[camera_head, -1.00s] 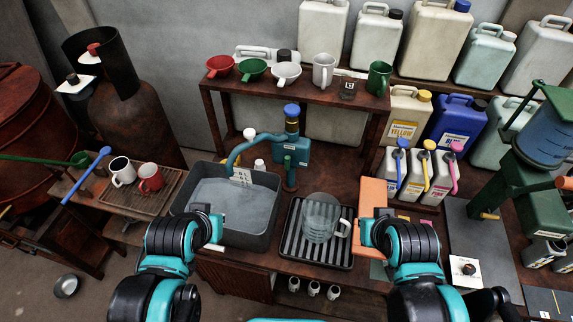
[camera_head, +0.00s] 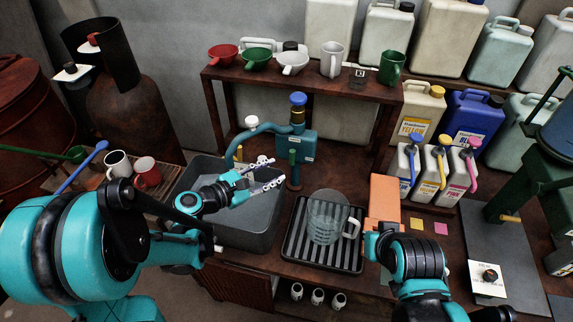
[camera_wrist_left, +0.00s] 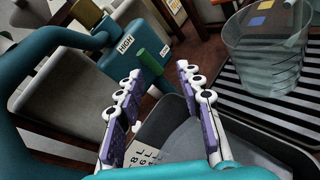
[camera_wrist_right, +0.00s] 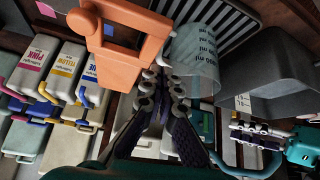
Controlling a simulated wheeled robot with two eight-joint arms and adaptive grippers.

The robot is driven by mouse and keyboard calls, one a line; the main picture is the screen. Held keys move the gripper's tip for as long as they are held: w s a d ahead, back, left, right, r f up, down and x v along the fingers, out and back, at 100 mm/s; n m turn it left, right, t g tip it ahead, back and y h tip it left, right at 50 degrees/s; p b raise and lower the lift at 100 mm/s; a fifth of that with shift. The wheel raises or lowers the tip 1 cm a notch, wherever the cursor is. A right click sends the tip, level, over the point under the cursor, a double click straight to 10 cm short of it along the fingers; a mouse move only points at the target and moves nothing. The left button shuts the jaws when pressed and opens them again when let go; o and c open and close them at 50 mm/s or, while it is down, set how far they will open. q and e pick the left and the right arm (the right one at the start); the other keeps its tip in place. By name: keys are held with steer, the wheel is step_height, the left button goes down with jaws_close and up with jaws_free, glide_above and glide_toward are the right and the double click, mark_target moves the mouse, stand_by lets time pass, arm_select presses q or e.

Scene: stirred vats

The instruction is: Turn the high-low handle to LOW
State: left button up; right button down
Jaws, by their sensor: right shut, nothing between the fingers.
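The teal pump box (camera_head: 296,147) stands behind the grey basin. Its HIGH label (camera_wrist_left: 125,44) and LOW label (camera_wrist_left: 165,50) show in the left wrist view. The green high-low handle (camera_head: 293,166) sticks out from the box; in the left wrist view the handle (camera_wrist_left: 150,68) appears between the two labels, nearer LOW. My left gripper (camera_head: 268,172) is over the basin, just left of the handle. Its fingers (camera_wrist_left: 158,88) are apart and empty, with the handle beyond the tips. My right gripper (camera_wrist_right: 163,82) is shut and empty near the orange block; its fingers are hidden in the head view.
The grey basin (camera_head: 262,243) holds greyish liquid below my left gripper. A clear measuring jug (camera_head: 325,220) stands on a ribbed tray (camera_head: 292,256) right of the basin. The orange block (camera_head: 385,196) stands beside the tray. A shelf (camera_head: 300,82) with funnels and mugs rises behind.

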mark_target(293, 155)
steer(key=shift+f+b, duration=0.3)
steer(key=shift+f, duration=0.35)
steer(key=shift+f+b, duration=0.25)
steer(key=shift+b, duration=0.05)
arm_select(q)
steer(key=w+d+f+n+t+h+b, duration=0.1)
steer(key=w+d+n+t, duration=0.1)
steer(key=w+d+n, duration=0.2)
steer(key=w+n, duration=0.1)
steer(key=w, duration=0.2)
steer(key=shift+f+h, duration=0.15)
steer(key=shift+h, duration=0.25)
arm_select(e)
steer(key=shift+f, duration=0.7)
arm_select(q)
steer(key=shift+w, duration=0.1)
jaws_close()
